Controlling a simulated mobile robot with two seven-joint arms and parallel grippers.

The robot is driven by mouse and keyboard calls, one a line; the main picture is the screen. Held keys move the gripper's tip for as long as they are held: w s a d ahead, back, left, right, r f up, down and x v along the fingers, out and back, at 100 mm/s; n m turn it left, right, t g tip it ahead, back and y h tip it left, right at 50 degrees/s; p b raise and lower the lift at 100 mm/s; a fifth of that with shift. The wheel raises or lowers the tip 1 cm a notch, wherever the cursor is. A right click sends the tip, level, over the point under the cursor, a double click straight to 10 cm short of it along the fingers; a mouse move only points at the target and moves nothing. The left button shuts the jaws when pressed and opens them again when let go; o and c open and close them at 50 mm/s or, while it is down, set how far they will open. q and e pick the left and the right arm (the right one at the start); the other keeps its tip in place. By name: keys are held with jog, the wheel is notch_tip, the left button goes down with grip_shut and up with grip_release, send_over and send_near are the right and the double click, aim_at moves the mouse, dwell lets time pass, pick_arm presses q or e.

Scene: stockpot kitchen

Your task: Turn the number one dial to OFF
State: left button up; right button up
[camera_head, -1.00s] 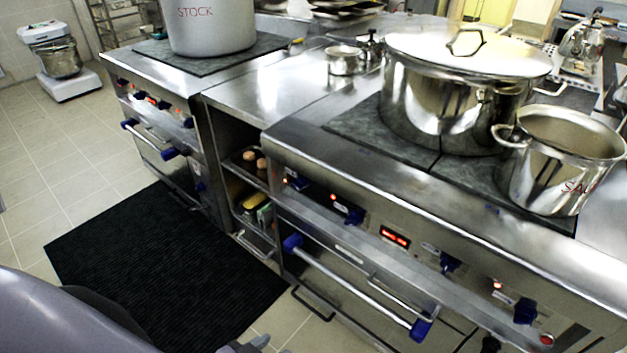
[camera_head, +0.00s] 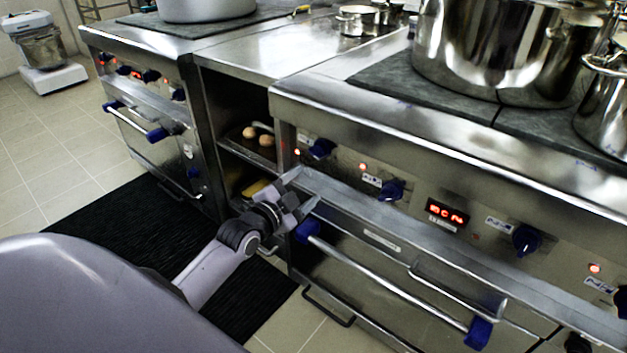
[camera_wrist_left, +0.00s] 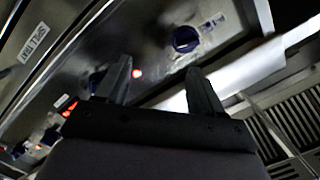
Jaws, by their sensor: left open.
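A row of blue dials runs along the front panel of the near stove. The leftmost dial (camera_head: 321,149) has a lit orange lamp beside it; the second dial (camera_head: 391,191) and third dial (camera_head: 527,239) sit farther right. The labels are too small to read, so I cannot tell which is marked one. My left gripper (camera_head: 303,188) is open and empty, below and left of the leftmost dial, apart from it. In the left wrist view, the open fingers (camera_wrist_left: 158,70) point toward the panel, with the leftmost dial (camera_wrist_left: 186,39) beyond them. My right gripper is not in view.
An oven door handle (camera_head: 385,275) with blue ends sticks out below the panel, close to the gripper. A red display (camera_head: 447,213) sits between dials. A large steel pot (camera_head: 480,50) stands on the stove. An open shelf (camera_head: 245,152) holds brown round items.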

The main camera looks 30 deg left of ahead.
aim_at(315, 155)
pick_arm(q)
jog(key=shift+m+t+y, duration=0.3)
jog(key=shift+m+t, duration=0.1)
jog(key=shift+t, duration=0.2)
jog(key=w+a+b, duration=0.1)
jog(key=w, duration=0.2)
jog(key=w+a+r+b, duration=0.1)
jog(key=w, duration=0.1)
jog(key=w+a+b, duration=0.1)
jog(key=w, duration=0.2)
jog(key=shift+w+a+r+b, duration=0.2)
jog(key=shift+w+b, duration=0.1)
jog(key=shift+b, duration=0.1)
jog(key=shift+w+r, duration=0.1)
jog(key=shift+w, duration=0.65)
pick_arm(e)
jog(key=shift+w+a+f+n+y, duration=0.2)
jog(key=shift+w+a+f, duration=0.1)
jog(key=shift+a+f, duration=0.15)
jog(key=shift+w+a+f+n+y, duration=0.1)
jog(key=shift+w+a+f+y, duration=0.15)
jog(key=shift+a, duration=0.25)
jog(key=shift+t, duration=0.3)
pick_arm(q)
jog(key=c, duration=1)
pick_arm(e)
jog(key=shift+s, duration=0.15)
